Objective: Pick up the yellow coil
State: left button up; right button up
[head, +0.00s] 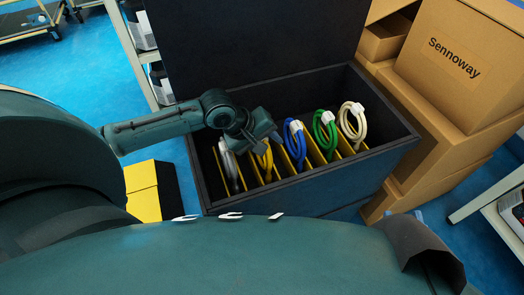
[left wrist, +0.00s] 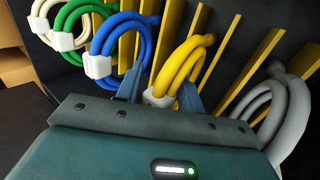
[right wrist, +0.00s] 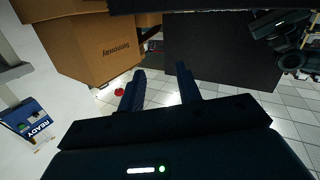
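The yellow coil (head: 265,160) stands in a divided dark bin (head: 385,147), between the grey coil (head: 229,165) and the blue coil (head: 294,141). My left gripper (head: 262,138) is over the top of the yellow coil and partly hides it. In the left wrist view, the yellow coil (left wrist: 183,66) with its white tie shows between the two spread fingers of the left gripper (left wrist: 160,91). I see no firm grip on it. My right gripper (right wrist: 158,86) is open and empty, away from the coils; it is not visible in the head view.
Yellow dividers (head: 312,151) separate the coils. A green coil (head: 324,131) and a cream coil (head: 351,122) stand farther right. The bin's dark raised lid (head: 255,40) rises behind. Cardboard boxes (head: 465,60) are stacked at right.

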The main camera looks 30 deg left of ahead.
pick_arm(q)
grip_shut()
jog(key=shift+r, duration=0.15)
